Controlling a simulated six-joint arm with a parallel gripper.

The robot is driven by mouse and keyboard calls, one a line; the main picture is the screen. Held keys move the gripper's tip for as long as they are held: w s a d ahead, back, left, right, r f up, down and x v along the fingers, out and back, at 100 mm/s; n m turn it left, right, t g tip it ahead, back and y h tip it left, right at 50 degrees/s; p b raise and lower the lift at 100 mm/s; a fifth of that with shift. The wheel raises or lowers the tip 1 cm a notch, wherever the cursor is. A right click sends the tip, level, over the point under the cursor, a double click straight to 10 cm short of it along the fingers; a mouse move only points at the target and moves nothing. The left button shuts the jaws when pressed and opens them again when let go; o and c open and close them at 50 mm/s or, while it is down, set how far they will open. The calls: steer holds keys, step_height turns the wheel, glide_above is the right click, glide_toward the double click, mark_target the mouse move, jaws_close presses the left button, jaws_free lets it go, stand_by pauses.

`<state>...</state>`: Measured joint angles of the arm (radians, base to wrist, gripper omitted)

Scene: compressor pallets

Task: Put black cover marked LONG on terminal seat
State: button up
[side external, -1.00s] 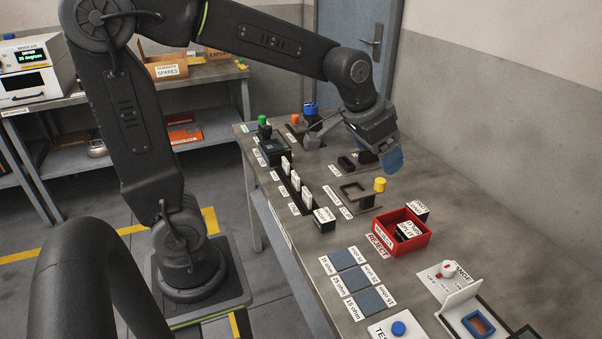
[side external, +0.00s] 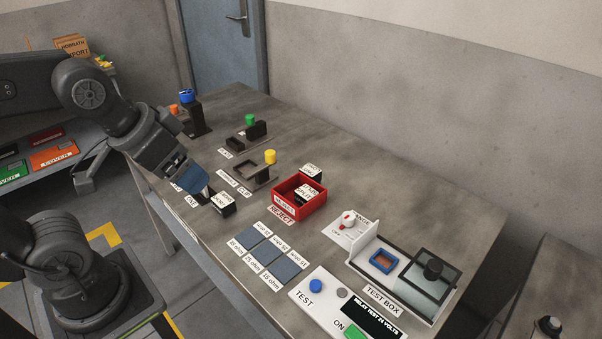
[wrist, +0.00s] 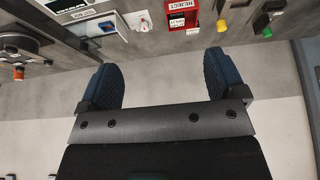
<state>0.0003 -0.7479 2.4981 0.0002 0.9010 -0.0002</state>
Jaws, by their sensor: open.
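My gripper (side external: 190,182) hangs over the front edge of the bench, left of a black block with a white label (side external: 222,204). In the wrist view the blue fingers of my gripper (wrist: 163,82) are wide apart with nothing between them. I cannot read the word LONG on any block, so I cannot tell which is the LONG cover. Another labelled black piece (side external: 312,173) stands behind the red bin. A dark fixture with a green knob (side external: 246,138) and a frame with a yellow knob (side external: 245,173) sit farther back; I cannot tell which is the terminal seat.
The red REJECT bin (side external: 299,207) holds labelled black pieces. Blue-grey pads (side external: 268,254) lie in front of it. The right rear of the bench is clear.

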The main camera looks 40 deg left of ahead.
steer(key=w+a+r+g, duration=0.1)
steer(key=w+r, duration=0.3)
steer(key=w, duration=0.5)
steer(key=g, duration=0.5)
glide_above(310, 169)
steer(key=f, duration=2.7)
steer(key=shift+w, duration=0.2)
steer(key=shift+s+f, duration=0.15)
steer(key=shift+f, duration=2.7)
steer(key=shift+c, duration=0.4)
steer(key=shift+r, duration=0.15)
steer(key=c, duration=1)
